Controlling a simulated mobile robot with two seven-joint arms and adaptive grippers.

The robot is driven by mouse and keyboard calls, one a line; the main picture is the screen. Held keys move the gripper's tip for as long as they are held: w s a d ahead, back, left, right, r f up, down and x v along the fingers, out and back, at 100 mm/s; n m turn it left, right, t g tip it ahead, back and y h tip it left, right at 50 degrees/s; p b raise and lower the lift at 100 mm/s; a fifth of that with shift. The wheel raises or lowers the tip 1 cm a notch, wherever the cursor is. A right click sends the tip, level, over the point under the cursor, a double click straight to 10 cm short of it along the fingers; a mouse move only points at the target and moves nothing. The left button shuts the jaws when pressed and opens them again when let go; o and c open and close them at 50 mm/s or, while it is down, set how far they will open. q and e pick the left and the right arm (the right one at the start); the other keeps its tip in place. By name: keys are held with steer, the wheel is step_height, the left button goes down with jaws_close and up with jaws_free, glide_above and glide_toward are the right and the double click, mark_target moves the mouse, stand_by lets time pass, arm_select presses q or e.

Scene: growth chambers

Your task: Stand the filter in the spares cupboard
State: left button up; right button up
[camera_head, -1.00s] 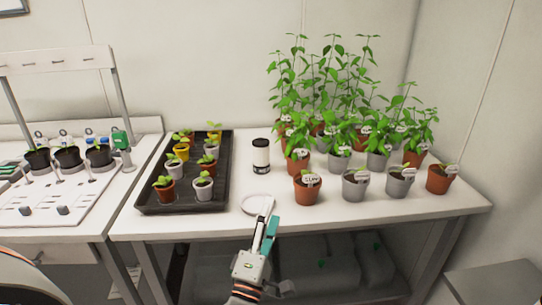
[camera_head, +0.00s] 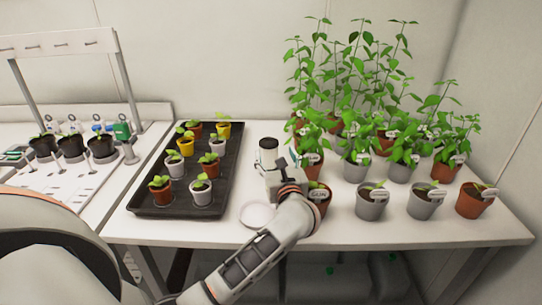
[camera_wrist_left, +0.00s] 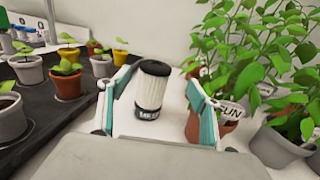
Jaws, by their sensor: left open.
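The filter (camera_head: 268,145) is a white ribbed cylinder with a black cap and a dark lettered band at its foot. It stands upright on the white bench (camera_head: 232,232), right of the black tray. In the left wrist view the filter (camera_wrist_left: 150,90) stands between the two teal fingers of my left gripper (camera_wrist_left: 160,88), which are spread with a gap on both sides. In the head view my left gripper (camera_head: 279,168) is in front of the filter and hides its lower part. I cannot make out a spares cupboard. My right gripper is not in view.
A black tray (camera_head: 221,192) of seedling pots lies left. Potted plants crowd the right; a terracotta pot (camera_wrist_left: 213,127) is close beside the right finger. A round white dish (camera_head: 257,215) lies in front. Grey containers (camera_head: 330,275) sit under the bench.

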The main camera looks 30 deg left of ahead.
mark_target(270, 147)
arm_select(q)
steer(key=shift+w+a+r, duration=0.1)
steer(key=shift+w+a, duration=0.15)
steer(key=shift+a, duration=0.15)
steer(key=x, duration=0.4)
steer(key=shift+s+a+p, duration=0.1)
steer(key=shift+a+p, duration=0.25)
steer(key=shift+a, duration=0.05)
steer(key=shift+w+a, duration=0.2)
steer(key=shift+w, duration=0.1)
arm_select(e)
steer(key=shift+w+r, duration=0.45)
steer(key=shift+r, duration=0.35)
arm_select(q)
jaws_close()
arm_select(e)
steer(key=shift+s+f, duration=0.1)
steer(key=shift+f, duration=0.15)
